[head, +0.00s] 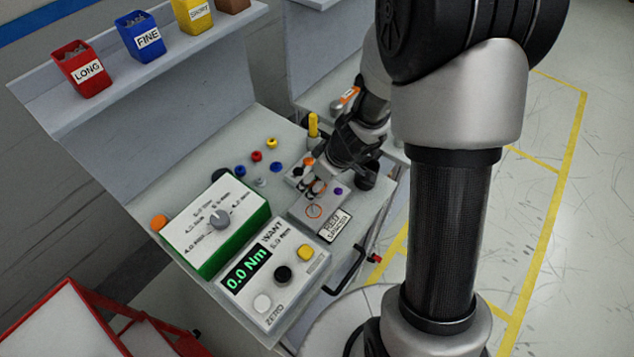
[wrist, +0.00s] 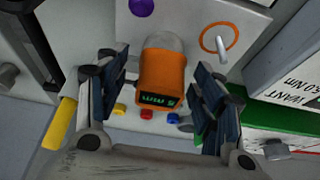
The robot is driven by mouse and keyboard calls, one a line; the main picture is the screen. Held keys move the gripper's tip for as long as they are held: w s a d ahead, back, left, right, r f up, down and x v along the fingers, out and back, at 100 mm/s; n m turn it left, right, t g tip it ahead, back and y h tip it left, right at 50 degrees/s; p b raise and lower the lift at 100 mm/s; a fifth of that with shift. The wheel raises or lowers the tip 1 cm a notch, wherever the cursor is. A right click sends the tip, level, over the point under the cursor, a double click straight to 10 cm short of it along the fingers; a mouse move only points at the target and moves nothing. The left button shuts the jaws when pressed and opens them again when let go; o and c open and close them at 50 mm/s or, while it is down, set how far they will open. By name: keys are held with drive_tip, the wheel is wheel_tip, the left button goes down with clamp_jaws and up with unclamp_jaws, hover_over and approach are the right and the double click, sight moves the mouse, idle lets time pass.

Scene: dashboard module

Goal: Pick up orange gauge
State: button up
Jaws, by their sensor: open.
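The orange gauge (wrist: 162,80) has an orange body, a small dark display with green characters and a grey rounded end. In the wrist view it lies between the two fingers of my gripper (wrist: 160,95), with a gap on each side. The fingers are open and do not appear to touch it. In the head view my gripper (head: 312,187) points down over the bench's right part. A small orange patch (head: 308,161) shows beside the fingers; I cannot tell whether it is the gauge, as the gripper hides much there.
An orange ring mark (head: 314,211) and a purple knob (head: 338,191) are on a grey plate near the gripper. A torque display box (head: 275,275) and a green-sided dial box (head: 214,222) stand left. A yellow upright piece (head: 313,125) stands behind. Small coloured knobs lie nearby.

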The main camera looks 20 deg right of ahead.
drive_tip(key=shift+c, duration=0.6)
drive_tip(key=shift+r, duration=0.1)
drive_tip(key=c, duration=1.1)
